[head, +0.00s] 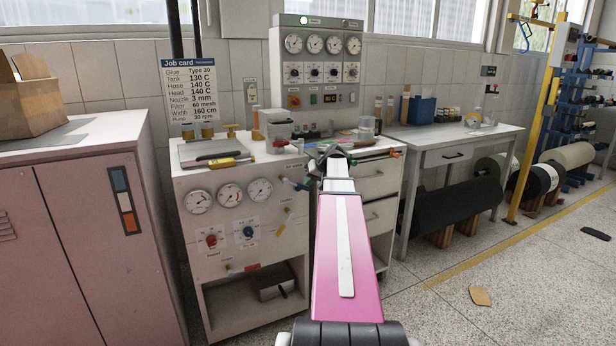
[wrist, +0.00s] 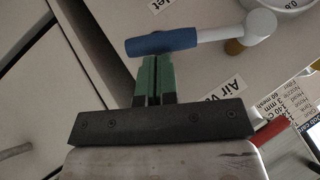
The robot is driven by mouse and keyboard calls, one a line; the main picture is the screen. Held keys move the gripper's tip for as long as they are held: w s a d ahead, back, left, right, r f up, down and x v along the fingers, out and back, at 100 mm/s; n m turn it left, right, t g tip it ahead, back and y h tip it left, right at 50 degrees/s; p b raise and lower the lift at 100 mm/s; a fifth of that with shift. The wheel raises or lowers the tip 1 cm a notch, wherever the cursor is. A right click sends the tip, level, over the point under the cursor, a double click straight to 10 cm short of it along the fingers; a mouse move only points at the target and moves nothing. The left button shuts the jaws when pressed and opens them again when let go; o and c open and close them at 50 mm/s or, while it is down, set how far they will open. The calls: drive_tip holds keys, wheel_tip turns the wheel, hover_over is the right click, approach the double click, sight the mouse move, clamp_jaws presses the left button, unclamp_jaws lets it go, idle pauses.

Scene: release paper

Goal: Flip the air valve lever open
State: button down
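The air valve lever has a blue grip (wrist: 165,42) and a pale metal arm with a rounded end (wrist: 262,22) in the wrist view. It lies crosswise just beyond my fingertips. My gripper (wrist: 155,62) has two green fingers side by side with only a thin dark seam between them. Nothing shows between them. The tips reach the lower edge of the blue grip; I cannot tell whether they touch. A partly covered label reading "Air V" (wrist: 222,96) is beside the fingers. In the head view the lever (head: 300,185) is small at the white cabinet's right front edge, beside my arm.
The white cabinet (head: 240,280) carries gauges and knobs on its front. A drawer unit (head: 378,215) stands right of it, partly behind my arm. A pink cabinet (head: 80,240) is at left, and a side table (head: 450,137) at right. The floor at front right is mostly clear.

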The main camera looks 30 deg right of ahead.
drive_tip(key=f+y, duration=0.1)
drive_tip(key=f+m+y, duration=0.1)
drive_tip(key=f+y, duration=0.1)
drive_tip(key=shift+a+f, duration=0.15)
drive_tip(key=shift+a, duration=0.25)
drive_tip(key=shift+a+f+m+t+y, duration=0.65)
drive_tip(key=shift+a+f+m+y, duration=0.2)
drive_tip(key=shift+a+f+y, duration=0.6)
drive_tip(key=shift+a+f+m+t+y, duration=0.65)
drive_tip(key=shift+a+f+m+y, duration=0.25)
drive_tip(key=shift+a+y, duration=0.55)
drive_tip(key=shift+f+y, duration=0.15)
drive_tip(key=shift+y, duration=0.15)
drive_tip(key=shift+s+d, duration=0.1)
drive_tip(key=v, duration=1.1)
